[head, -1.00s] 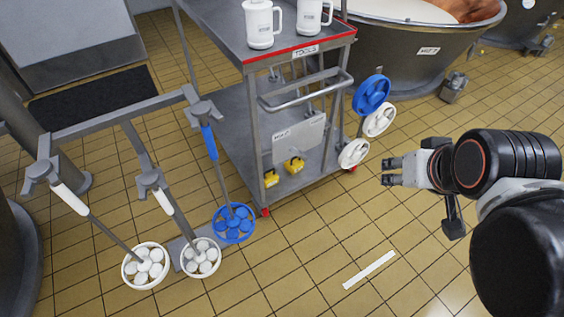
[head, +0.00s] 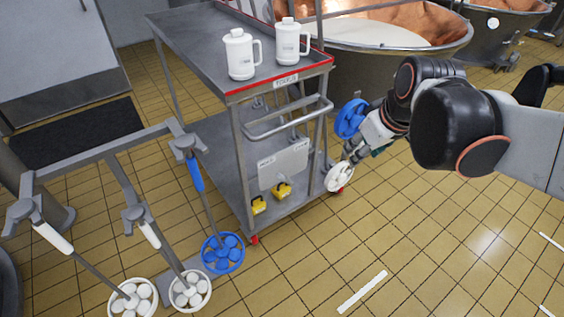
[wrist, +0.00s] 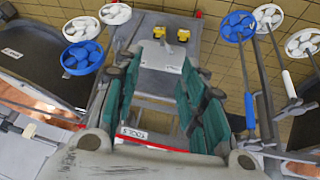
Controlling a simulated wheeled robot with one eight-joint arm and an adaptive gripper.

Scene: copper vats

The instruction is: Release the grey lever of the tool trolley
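The tool trolley (head: 240,142) is a grey metal cart with a red front edge and a TOOLS label (head: 286,80). It also shows in the wrist view, where its pale plate (wrist: 160,58) lies beyond my fingers. I cannot single out the grey lever with certainty in either view. My gripper (head: 352,157) is at the trolley's right side, in front of the hanging discs. In the wrist view my gripper (wrist: 157,100) has its teal-padded fingers apart with nothing held between them. Whether it touches the trolley cannot be told.
A blue disc (head: 351,118) and a white disc (head: 339,177) are at the trolley's right side. Two white jugs (head: 241,54) stand on its top. Yellow items (head: 282,190) sit low down. A rack of disc-ended tools (head: 100,155) stands left, and a vat (head: 360,72) behind.

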